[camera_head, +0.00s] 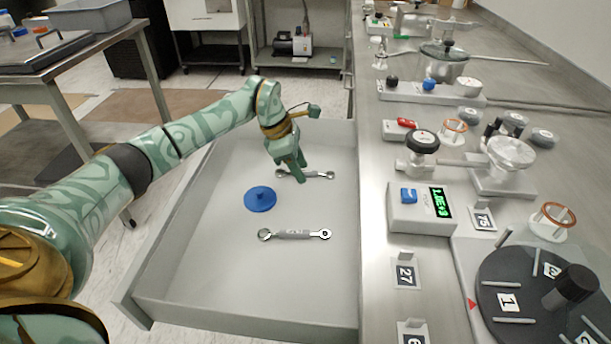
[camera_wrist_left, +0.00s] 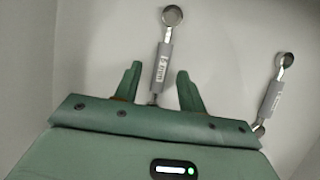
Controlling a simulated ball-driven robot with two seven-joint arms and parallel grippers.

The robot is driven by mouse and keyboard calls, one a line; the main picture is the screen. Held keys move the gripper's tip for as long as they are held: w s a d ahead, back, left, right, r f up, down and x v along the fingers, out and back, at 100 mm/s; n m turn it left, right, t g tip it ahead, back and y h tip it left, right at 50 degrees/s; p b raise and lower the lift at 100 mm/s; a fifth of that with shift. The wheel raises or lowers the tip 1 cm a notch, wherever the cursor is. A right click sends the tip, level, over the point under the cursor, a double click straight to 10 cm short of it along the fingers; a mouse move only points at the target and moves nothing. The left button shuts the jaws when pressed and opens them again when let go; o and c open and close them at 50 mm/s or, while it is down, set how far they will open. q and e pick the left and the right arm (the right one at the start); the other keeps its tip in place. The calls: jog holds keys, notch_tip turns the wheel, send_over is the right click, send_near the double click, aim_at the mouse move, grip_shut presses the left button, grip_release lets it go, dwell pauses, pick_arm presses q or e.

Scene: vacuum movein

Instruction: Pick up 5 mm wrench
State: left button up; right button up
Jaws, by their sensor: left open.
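Two silver wrenches lie apart in an open grey drawer (camera_head: 215,285). The far wrench (camera_head: 318,175) is by my left gripper (camera_head: 290,174); the near wrench (camera_head: 293,235) lies closer to the drawer's front. Their small labels are too blurred to tell which is the 5 mm one. In the left wrist view, my left gripper (camera_wrist_left: 159,72) is open, with one wrench (camera_wrist_left: 163,62) showing between its fingers, its lower end hidden by the gripper body. The other wrench (camera_wrist_left: 271,98) is to the right. I cannot tell whether the fingers touch the wrench. My right gripper is not in view.
A blue round lidded piece (camera_head: 260,199) lies in the drawer left of the wrenches. The steel bench (camera_head: 372,285) runs along the right, crowded with a digital readout box (camera_head: 420,209), valves and a black dial (camera_head: 530,300). The drawer's front floor is clear.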

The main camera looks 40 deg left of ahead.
pick_arm(q)
jog(key=shift+r, duration=0.1)
grip_shut()
